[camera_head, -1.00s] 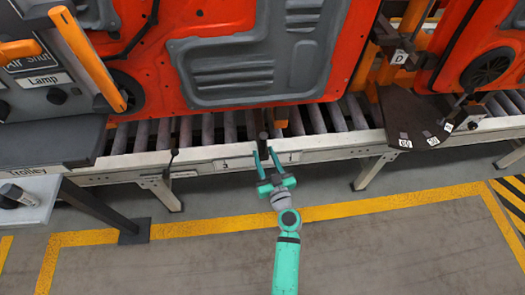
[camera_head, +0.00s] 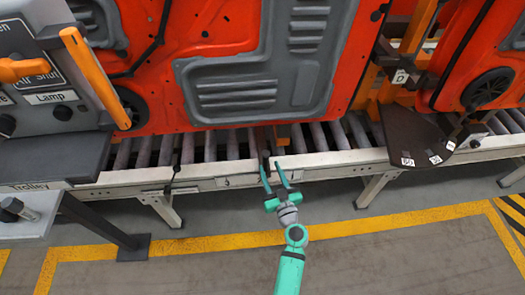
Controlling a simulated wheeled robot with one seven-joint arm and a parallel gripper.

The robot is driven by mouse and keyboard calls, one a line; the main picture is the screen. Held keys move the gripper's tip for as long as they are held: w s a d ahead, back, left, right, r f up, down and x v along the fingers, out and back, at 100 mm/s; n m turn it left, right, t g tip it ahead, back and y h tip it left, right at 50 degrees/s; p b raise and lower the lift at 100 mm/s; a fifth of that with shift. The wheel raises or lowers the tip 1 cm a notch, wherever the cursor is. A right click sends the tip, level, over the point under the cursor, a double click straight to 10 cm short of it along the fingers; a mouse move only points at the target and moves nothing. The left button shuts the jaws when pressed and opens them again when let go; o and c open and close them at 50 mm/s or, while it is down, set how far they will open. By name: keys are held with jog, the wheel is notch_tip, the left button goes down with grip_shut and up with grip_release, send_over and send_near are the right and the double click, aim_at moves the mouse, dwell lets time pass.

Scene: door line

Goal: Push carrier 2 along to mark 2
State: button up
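A large orange-red door panel (camera_head: 235,30) with a grey inset stands above the roller conveyor; it seems to ride on a carrier, but I cannot read a carrier number. A dark upright post (camera_head: 265,158) shows under the door at the conveyor's front rail (camera_head: 330,160). My gripper (camera_head: 270,166) is open at this rail, just in front of the post, with nothing visibly held. Its fingertips are close to the post; I cannot tell whether they touch it. Small labels on the rail (camera_head: 223,182) are too small to read surely.
A grey console (camera_head: 50,150) with a Lamp label stands at the left. A second orange door (camera_head: 485,60) hangs at the right, near a dark plate (camera_head: 415,138) with small white tags. Grey floor with yellow lines (camera_head: 370,221) lies clear in front.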

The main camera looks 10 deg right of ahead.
jog(key=w, duration=0.9)
jog(key=shift+w+a, duration=0.4)
grip_shut()
